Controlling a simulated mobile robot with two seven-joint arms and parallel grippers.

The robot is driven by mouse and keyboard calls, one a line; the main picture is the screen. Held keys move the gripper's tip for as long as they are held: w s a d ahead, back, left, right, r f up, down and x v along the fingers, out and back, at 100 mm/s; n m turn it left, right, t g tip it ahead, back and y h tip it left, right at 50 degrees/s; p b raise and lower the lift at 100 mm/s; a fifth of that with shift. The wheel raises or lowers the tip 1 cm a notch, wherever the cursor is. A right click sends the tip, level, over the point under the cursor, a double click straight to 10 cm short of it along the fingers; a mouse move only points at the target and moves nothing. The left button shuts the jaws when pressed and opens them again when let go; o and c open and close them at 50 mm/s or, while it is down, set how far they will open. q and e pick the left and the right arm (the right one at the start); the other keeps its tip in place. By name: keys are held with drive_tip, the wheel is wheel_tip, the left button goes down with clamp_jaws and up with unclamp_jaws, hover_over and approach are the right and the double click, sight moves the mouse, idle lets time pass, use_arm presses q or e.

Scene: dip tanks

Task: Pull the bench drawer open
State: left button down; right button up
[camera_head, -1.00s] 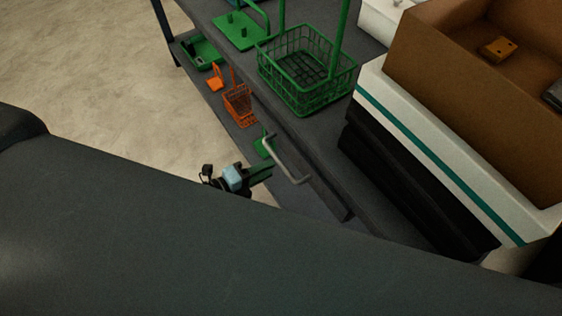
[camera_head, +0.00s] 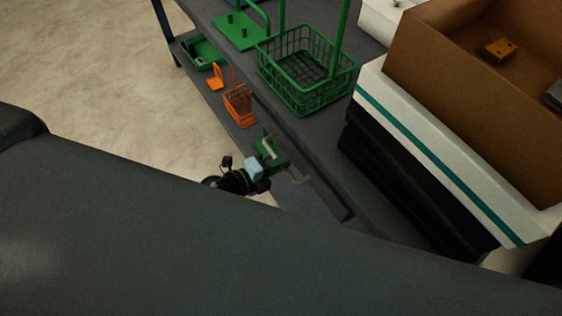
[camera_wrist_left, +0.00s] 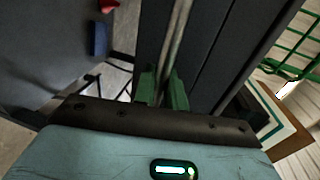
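The bench drawer's dark front (camera_head: 331,198) lies along the bench's near side, and it looks closed. Its grey bar handle (camera_head: 269,146) sticks out from it and is partly covered by my left gripper (camera_head: 272,155). In the left wrist view, the handle (camera_wrist_left: 174,45) runs down between the green fingers of my left gripper (camera_wrist_left: 163,92). The fingers stand on either side of the bar with a gap between them, and I see no firm grip on it. My right gripper is not in view.
An orange basket (camera_head: 238,107) and a green tray (camera_head: 203,52) sit lower, along the near side. Bare floor (camera_head: 110,80) lies to the left.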

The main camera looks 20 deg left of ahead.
use_arm(q)
drive_tip(key=shift+s+a, duration=0.1)
